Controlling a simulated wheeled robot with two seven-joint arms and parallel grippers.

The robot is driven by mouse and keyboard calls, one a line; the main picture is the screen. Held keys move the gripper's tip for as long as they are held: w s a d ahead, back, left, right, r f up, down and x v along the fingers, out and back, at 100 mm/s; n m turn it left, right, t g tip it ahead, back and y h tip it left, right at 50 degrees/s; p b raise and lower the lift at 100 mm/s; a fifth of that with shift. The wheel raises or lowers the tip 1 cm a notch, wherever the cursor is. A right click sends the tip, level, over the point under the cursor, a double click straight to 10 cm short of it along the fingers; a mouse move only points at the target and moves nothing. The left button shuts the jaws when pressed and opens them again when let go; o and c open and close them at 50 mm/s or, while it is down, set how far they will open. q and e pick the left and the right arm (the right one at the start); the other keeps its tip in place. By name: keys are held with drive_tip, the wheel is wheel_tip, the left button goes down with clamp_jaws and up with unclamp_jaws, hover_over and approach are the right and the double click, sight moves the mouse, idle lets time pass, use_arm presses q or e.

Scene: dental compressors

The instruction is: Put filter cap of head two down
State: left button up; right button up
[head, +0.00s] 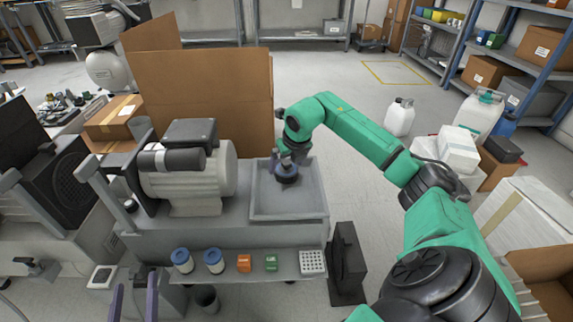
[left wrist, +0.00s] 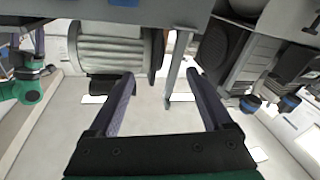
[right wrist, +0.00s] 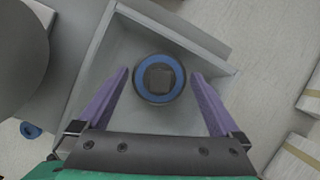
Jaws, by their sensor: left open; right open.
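The filter cap, a dark round piece with a blue ring and a square raised middle, is in the grey tray (head: 262,205). It shows in the right wrist view (right wrist: 160,78) and partly in the head view (head: 287,175), below my right gripper (head: 290,158). The fingers of my right gripper (right wrist: 160,75) are open on either side of the cap, with a visible gap at each side. It appears to lie on the tray floor. My left gripper (head: 135,293) is open and empty at the front left, below the bench, and also shows in the left wrist view (left wrist: 158,75).
A compressor (head: 190,185) stands left of the tray. Two blue-lidded jars (head: 182,260) (head: 214,260), an orange block (head: 244,263), a green block (head: 271,262) and a white perforated block (head: 312,262) line the front ledge. A cardboard box (head: 205,95) stands behind.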

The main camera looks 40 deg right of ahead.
sight(287, 163)
drive_tip(key=shift+p+v, duration=0.35)
drive_tip(key=shift+v, duration=0.7)
drive_tip(key=p+v, duration=0.1)
drive_tip(key=v, duration=0.2)
use_arm(q)
drive_tip(key=s+f+g+y+p, duration=0.1)
drive_tip(key=s+f+g, duration=0.4)
drive_tip(key=s+f, duration=0.5)
drive_tip(key=shift+d+f+g+p, duration=0.3)
drive_tip(key=shift+d+f, duration=0.05)
drive_tip(key=shift+f, duration=0.45)
use_arm(e)
drive_tip(key=v, duration=0.6)
